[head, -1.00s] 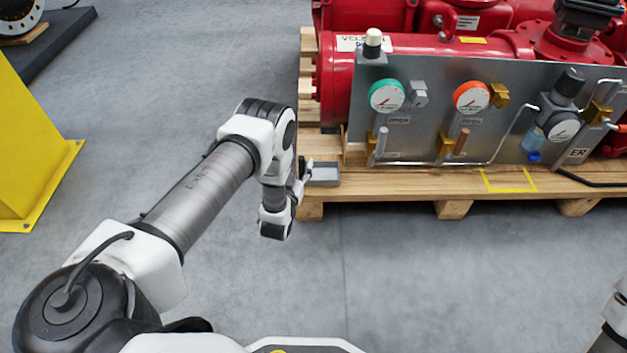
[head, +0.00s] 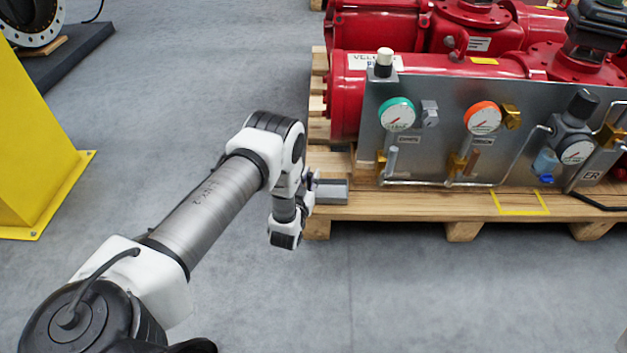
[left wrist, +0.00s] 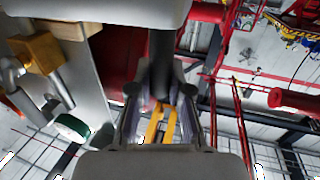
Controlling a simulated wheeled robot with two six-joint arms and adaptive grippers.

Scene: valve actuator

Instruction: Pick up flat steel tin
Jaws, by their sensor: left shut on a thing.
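The flat steel tin (head: 332,191) is a small grey box at the front left corner of the wooden pallet in the head view. My left gripper (head: 312,187) comes in from the left and is shut on the tin's left end. The arm's wrist hides part of the fingers. Whether the tin touches the pallet boards or hangs just above them I cannot tell. My right gripper is out of view.
The wooden pallet (head: 400,208) carries a grey gauge panel (head: 440,112) with dials, brass fittings and pipes, just right of the tin. Red valve machinery (head: 348,100) stands behind. A yellow stand (head: 40,160) is at far left. The floor in front is clear.

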